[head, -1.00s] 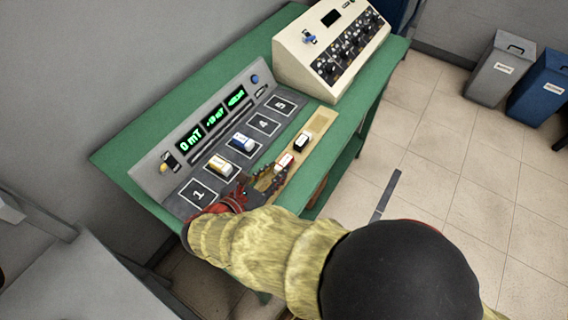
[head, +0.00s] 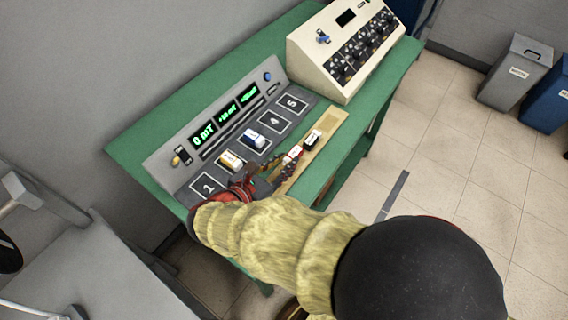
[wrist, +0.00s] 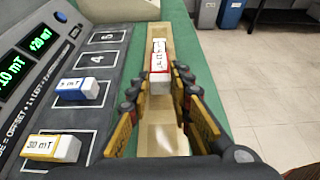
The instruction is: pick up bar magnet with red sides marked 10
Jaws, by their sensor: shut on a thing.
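The bar magnet with red sides and a white top (wrist: 160,70) is between my fingertips in the wrist view; its label is too small to read surely. It also shows in the head view (head: 295,152) at the tip of my gripper (head: 283,166). My gripper (wrist: 159,82) is shut on this magnet, with a finger on each side. The magnet is at or just above the tan wooden strip (wrist: 155,137); I cannot tell whether it touches it.
A black-sided magnet (head: 312,139) is just beyond on the strip. An orange-sided magnet (head: 230,160) and a blue-sided one (head: 252,140) lie on the grey numbered panel (head: 212,173). A beige control box (head: 350,50) stands at the back of the green table (head: 170,115).

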